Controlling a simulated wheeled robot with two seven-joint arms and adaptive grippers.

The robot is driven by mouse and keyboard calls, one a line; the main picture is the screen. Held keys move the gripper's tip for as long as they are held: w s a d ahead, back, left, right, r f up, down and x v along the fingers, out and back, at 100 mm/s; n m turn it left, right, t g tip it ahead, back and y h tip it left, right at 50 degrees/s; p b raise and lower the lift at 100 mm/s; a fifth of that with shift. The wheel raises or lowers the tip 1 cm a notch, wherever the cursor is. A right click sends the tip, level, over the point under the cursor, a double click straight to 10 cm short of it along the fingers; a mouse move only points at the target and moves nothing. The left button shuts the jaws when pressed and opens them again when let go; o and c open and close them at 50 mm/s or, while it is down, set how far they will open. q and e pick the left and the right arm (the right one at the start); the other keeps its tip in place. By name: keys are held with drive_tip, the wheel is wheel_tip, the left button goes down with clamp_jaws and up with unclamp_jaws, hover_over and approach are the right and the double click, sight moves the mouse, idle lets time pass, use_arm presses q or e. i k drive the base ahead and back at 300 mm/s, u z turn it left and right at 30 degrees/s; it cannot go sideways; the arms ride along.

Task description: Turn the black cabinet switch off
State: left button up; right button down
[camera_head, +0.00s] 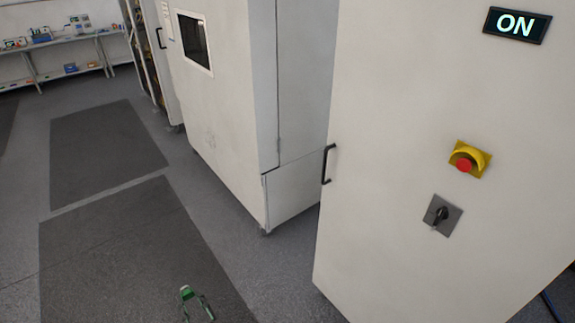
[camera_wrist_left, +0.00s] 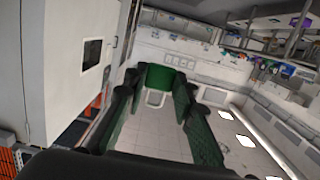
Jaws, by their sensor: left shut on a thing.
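The black cabinet switch (camera_head: 440,214) is a rotary knob on a grey square plate on the front of the white cabinet (camera_head: 390,130) at the right of the head view. Its knob looks slightly tilted from upright. A lit display (camera_head: 516,25) above reads "ON". My left gripper (camera_head: 197,304) is low in the head view, well left of the switch and apart from the cabinet. The switch cannot be made out there. My right gripper is not in view.
A red button on a yellow base (camera_head: 467,160) sits above the switch. A black door handle (camera_head: 328,164) juts from the cabinet's left edge. Another white cabinet (camera_head: 230,110) stands further left. The grey floor (camera_head: 75,240) at left is clear; shelves stand at the back.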

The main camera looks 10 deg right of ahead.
sight(441, 213)
drive_tip(key=z, duration=1.45)
drive_tip(key=k, duration=1.2)
drive_tip(key=u, duration=1.15)
drive_tip(key=i, duration=1.1)
drive_tip(key=z, duration=0.7)
drive_tip(key=i, duration=0.4)
drive_tip(key=z, duration=0.45)
